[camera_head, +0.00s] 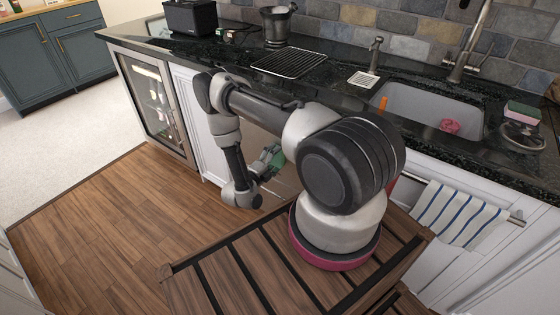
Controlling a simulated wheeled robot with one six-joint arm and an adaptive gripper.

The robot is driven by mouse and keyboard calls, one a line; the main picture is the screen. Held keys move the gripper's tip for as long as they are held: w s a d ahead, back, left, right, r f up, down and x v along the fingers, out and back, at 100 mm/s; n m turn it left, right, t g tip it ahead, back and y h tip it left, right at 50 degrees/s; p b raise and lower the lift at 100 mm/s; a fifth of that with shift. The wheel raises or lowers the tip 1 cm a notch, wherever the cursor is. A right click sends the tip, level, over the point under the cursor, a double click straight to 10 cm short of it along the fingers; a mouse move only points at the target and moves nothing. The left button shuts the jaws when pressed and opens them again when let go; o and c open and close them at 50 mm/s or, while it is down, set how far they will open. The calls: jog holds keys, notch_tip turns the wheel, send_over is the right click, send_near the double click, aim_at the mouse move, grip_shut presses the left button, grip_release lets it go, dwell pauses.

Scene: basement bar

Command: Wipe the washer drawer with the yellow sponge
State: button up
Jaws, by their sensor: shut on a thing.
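My gripper (270,163) is low in front of the counter, left of my arm's base, and small in the picture. It is shut on a small green thing (278,158), which may be the sponge; no yellow shows on it. A pale surface (286,184), which may be the washer drawer, lies right beside and below the gripper, largely hidden by my arm. I cannot tell whether the held thing touches it.
The dark counter (225,52) carries a black toaster (195,17), a wire rack (290,62) and a sink (420,105). A green-and-pink sponge (522,112) sits at its right. A striped towel (460,213) hangs at the front right. The wooden floor (100,220) at left is clear.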

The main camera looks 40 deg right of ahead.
jog(key=shift+w+a, duration=0.65)
jog(key=shift+w, duration=1.45)
jog(key=shift+s+d+r, duration=0.15)
jog(key=shift+s+r, duration=0.2)
jog(key=shift+s, duration=0.3)
jog(key=shift+s+d+r, duration=0.2)
jog(key=shift+s+r, duration=0.15)
jog(key=shift+s, duration=0.25)
jog(key=shift+s+d+r, duration=0.15)
jog(key=shift+s+r, duration=0.2)
jog(key=shift+s, duration=0.3)
jog(key=s+d, duration=0.3)
jog(key=s, duration=0.4)
jog(key=shift+w+a, duration=0.5)
jog(key=shift+w, duration=0.65)
jog(key=shift+w+a, duration=0.45)
jog(key=shift+w, duration=0.75)
jog(key=shift+w+a, duration=0.5)
jog(key=shift+w, duration=0.65)
jog(key=shift+w+a, duration=0.3)
jog(key=shift+w, duration=0.65)
jog(key=shift+w+a, duration=0.25)
jog(key=shift+w, duration=0.7)
jog(key=shift+a, duration=0.1)
